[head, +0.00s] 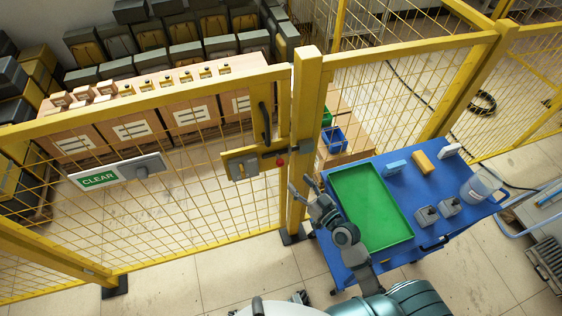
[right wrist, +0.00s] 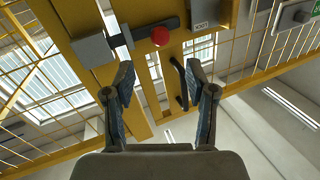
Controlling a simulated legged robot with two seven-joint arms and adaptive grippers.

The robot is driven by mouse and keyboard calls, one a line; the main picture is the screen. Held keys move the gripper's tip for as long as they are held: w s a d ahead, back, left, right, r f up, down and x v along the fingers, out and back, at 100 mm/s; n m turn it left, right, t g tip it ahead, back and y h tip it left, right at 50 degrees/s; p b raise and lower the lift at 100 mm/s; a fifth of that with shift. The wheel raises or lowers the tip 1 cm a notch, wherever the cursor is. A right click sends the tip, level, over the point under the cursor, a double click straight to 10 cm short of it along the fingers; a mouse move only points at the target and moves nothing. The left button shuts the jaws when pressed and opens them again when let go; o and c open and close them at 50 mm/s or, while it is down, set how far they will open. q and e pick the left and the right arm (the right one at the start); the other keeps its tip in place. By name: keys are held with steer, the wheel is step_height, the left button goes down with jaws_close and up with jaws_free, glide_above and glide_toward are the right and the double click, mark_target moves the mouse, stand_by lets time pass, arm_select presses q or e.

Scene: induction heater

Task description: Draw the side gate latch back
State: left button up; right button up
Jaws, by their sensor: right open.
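The side gate latch (head: 268,153) is a dark bar on the yellow gate (head: 170,95), with a red knob (head: 280,163) beneath it. The bar spans from the gate to a grey block (head: 304,146) on the yellow post (head: 306,95). The right wrist view shows the red knob (right wrist: 160,36), the latch bar (right wrist: 142,32) and the grey block (right wrist: 92,50) beyond the fingertips. My right gripper (head: 302,186) is open and empty, in front of the post, below and right of the knob. Its two fingers stand wide apart (right wrist: 158,70), touching nothing. My left gripper is not in view.
A black gate handle (head: 264,122) rises above the latch; a lock plate (head: 242,165) and CLEAR sign (head: 100,179) sit left. A blue cart (head: 345,268) with a green tray (head: 370,207), blocks and a jug (head: 475,188) stands right. Floor before the gate is clear.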

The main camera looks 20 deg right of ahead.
mark_target(282, 165)
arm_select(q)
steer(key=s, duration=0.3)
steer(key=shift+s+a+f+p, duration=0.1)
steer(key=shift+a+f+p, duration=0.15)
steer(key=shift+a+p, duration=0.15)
arm_select(e)
steer(key=x, duration=1.1)
steer(key=shift+f, duration=0.1)
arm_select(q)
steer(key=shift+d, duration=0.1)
arm_select(e)
steer(key=shift+c, duration=0.2)
steer(key=shift+s, duration=0.1)
jaws_close()
